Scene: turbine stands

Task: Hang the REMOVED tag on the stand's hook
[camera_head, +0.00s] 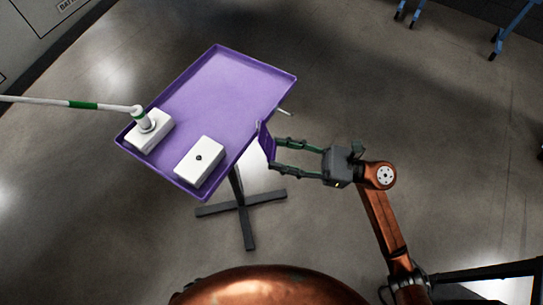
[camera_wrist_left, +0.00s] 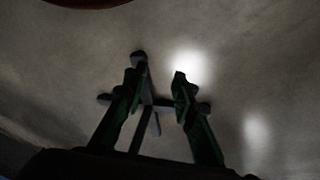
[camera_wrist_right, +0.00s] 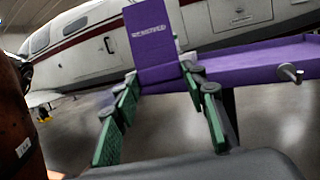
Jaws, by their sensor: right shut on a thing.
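The purple REMOVED tag (camera_head: 266,143) is held by my right gripper (camera_head: 273,156) at the right side of the purple tray stand (camera_head: 225,85). In the right wrist view the tag (camera_wrist_right: 151,40) stands up with its lettering visible, its lower part between the fingertips of the right gripper (camera_wrist_right: 160,74). The stand's hook (camera_head: 286,112) is a short pale peg sticking out from the tray's right edge. It also shows in the right wrist view (camera_wrist_right: 290,73), to the right of the tag and apart from it. My left gripper (camera_wrist_left: 160,72) is open and empty over the floor.
Two white boxes sit on the tray, one with a green-banded pole (camera_head: 83,105) and one (camera_head: 200,160) with a dark hole. The stand's dark cross foot (camera_head: 242,205) is on the floor. A white aircraft (camera_wrist_right: 85,45) is behind. Blue-legged stands (camera_head: 510,30) are far right.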

